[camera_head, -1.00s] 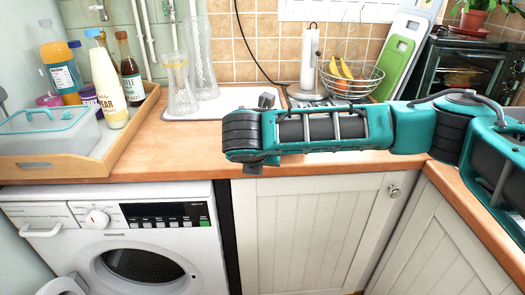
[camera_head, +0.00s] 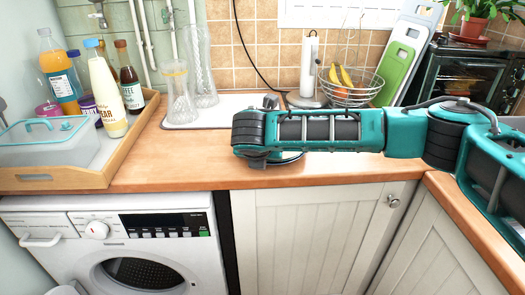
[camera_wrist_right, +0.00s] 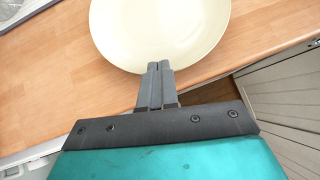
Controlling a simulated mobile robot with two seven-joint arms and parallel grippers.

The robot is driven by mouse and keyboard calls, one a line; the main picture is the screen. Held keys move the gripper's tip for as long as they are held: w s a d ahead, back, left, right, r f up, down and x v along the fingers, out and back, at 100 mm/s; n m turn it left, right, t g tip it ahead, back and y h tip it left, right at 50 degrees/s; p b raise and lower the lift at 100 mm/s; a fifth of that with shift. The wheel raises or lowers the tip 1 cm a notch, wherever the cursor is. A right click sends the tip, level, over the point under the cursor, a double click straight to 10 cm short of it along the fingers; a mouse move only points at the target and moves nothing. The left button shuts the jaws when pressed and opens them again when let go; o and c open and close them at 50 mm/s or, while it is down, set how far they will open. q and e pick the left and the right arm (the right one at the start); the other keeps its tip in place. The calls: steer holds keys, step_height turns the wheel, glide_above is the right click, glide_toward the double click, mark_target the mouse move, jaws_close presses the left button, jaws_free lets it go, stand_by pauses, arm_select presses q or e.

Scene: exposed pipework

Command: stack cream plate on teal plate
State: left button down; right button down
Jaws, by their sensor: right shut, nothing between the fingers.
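A round cream plate (camera_wrist_right: 160,28) lies on the wooden worktop in the right wrist view, cut off by the top edge of the picture. My right gripper (camera_wrist_right: 159,66) is shut and empty, its fingertips over the near rim of the plate in that view. I cannot tell whether they touch it. In the head view my right arm reaches in from the right over the worktop and hides the plate. The teal plate is not visible in either view. My left gripper is not in view.
A wooden tray (camera_head: 142,125) with bottles and a lidded box stands on the left. Glass vases (camera_head: 180,90) stand on a white board behind. A wire fruit bowl (camera_head: 352,84) and paper-towel holder (camera_head: 309,65) stand at the back. Some worktop (camera_head: 150,170) is clear.

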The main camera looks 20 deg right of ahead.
steer(key=shift+w+d, duration=0.1)
steer(key=shift+w, duration=0.15)
steer(key=shift+s, duration=0.15)
